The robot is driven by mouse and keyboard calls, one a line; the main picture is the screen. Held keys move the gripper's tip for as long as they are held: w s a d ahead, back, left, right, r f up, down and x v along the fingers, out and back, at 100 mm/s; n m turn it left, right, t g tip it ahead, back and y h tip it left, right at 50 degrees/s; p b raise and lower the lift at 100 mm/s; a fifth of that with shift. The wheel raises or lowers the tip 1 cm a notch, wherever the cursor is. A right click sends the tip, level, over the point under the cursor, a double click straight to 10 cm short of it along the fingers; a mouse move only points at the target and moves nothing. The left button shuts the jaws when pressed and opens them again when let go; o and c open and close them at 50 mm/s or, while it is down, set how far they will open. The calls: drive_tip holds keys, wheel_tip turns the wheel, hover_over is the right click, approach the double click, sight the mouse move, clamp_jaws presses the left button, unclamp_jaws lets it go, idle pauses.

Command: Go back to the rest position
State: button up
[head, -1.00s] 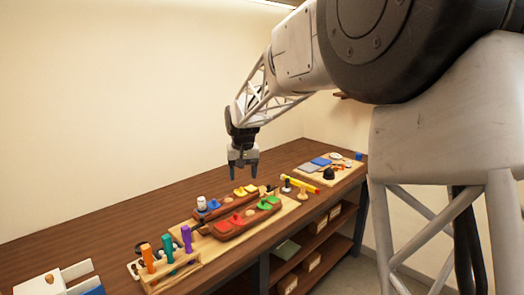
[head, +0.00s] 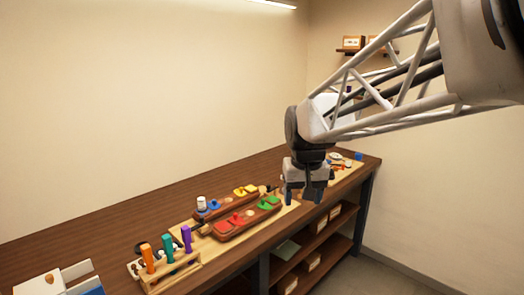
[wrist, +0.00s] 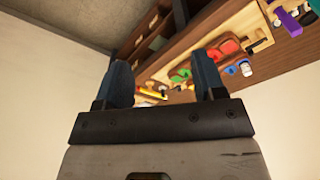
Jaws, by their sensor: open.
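My gripper (head: 305,190) is open and empty, raised in the air in front of the workbench's right part in the head view. In the wrist view its two fingers (wrist: 160,82) stand apart with nothing between them. The workbench (head: 120,215) has a wooden top. On it lie brown saddle-shaped holders with red (head: 235,218), green (head: 268,202), yellow (head: 246,190) and blue (head: 208,208) pieces. These pieces also show beyond the fingers in the wrist view. My gripper hides part of the bench's right end.
A wooden rack (head: 172,270) holds orange, teal and purple handles. A white box (head: 42,284) stands at the front left. A pale board (head: 350,170) with small items lies at the far right. Shelves with boxes are under the bench. A wall shelf (head: 365,48) hangs at the back right.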

drive_tip(key=s+d+f, duration=0.2)
drive_tip(key=s+d, duration=0.1)
drive_tip(key=s, duration=0.5)
drive_tip(key=s+d+f, duration=0.3)
drive_tip(key=s, duration=0.6)
drive_tip(key=s+d+f+m+t, duration=0.1)
drive_tip(key=s+d+f, duration=0.1)
drive_tip(key=s, duration=0.6)
drive_tip(key=shift+s+d+f, duration=0.15)
drive_tip(key=shift+s+d, duration=0.05)
drive_tip(key=shift+d, duration=0.25)
drive_tip(key=shift+c, duration=0.3)
